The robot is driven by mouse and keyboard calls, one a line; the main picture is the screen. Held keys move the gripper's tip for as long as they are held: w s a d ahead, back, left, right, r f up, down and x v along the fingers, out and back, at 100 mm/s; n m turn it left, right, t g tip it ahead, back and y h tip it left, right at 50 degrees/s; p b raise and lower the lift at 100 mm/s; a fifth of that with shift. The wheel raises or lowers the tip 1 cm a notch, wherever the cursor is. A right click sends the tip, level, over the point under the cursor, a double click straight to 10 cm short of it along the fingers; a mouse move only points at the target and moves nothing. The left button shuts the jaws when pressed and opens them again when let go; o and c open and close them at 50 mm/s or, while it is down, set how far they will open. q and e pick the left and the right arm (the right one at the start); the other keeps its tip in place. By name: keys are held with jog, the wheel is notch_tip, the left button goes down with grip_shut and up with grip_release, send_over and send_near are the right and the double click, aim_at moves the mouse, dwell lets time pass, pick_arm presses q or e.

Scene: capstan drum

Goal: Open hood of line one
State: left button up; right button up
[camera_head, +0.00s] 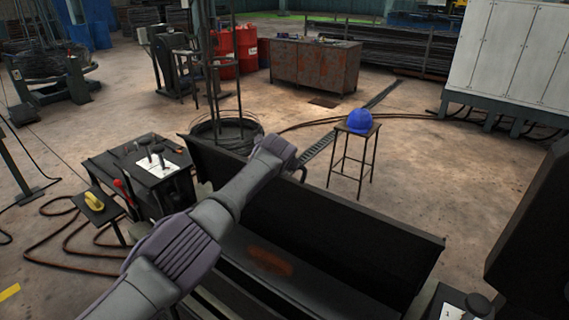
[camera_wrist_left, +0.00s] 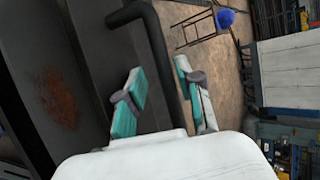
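A long dark hood (camera_head: 350,230) crosses the middle of the head view. Its long panel stands up behind a lower dark surface with a rust-brown patch (camera_head: 270,262). My left arm reaches over it, and its end is at the panel's top edge; its fingers are not clear there. In the left wrist view my left gripper (camera_wrist_left: 162,98) is open, with teal pads. A bent black bar handle (camera_wrist_left: 160,55) beside the dark panel runs between the fingers, with visible gaps on both sides. Whether it lies at fingertip depth is unclear. My right gripper is out of view.
A control box (camera_head: 150,165) with small levers stands left of the hood. A box marked 1 (camera_head: 450,312) is at the lower right. A stool (camera_head: 352,155) with a blue helmet (camera_head: 360,121) stands behind the hood. A large dark panel (camera_head: 535,230) is at right.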

pick_arm(q)
jog(key=shift+r, duration=0.2)
jog(key=shift+s+r, duration=0.2)
jog(key=v, duration=1.1)
jog(key=shift+s, duration=0.2)
jog(key=shift+f, duration=0.1)
